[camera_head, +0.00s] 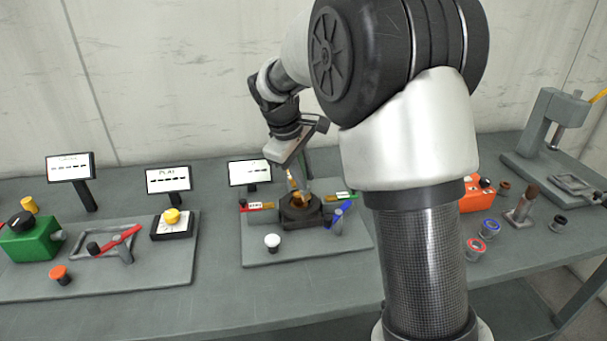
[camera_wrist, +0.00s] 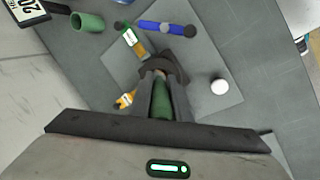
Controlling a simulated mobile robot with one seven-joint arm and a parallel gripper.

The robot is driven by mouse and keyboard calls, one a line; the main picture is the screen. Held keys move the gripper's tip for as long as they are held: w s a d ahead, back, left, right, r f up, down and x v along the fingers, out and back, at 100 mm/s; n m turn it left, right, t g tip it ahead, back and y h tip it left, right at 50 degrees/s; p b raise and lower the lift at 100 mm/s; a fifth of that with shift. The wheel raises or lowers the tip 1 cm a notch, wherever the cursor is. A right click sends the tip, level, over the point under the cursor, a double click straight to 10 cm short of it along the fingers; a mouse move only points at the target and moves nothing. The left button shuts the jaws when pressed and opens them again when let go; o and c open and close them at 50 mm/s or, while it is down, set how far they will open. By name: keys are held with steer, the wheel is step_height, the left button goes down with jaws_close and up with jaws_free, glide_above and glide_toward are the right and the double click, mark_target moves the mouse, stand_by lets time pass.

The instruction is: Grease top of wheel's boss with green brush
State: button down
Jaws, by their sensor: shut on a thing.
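My gripper (camera_wrist: 163,84) points down over a dark round part, which looks like the wheel (camera_wrist: 182,72), in the wrist view. It is shut on a green handle (camera_wrist: 165,104), which looks like the green brush. The lower tip of the held thing meets or is just above the middle of the dark part; I cannot tell which. In the head view my gripper (camera_head: 302,184) is above the wheel (camera_head: 300,213) on its grey base plate (camera_head: 262,257). The boss is mostly hidden by the gripper and the held thing.
A red-handled piece (camera_head: 256,206) lies left of the wheel, and a blue tool (camera_head: 337,217) is to its right. A white knob (camera_head: 272,241) stands in front, a small screen (camera_head: 249,173) behind. A green cup (camera_wrist: 88,22) shows in the wrist view.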

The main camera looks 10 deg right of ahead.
steer(key=shift+f+b, duration=0.5)
steer(key=shift+f, duration=0.45)
stand_by(0.4)
steer(key=w+a+p, duration=0.2)
steer(key=w, duration=0.1)
steer(key=w+a+p, duration=0.1)
steer(key=shift+w+a+r, duration=0.2)
steer(key=shift+r, duration=0.1)
steer(key=shift+f, duration=0.1)
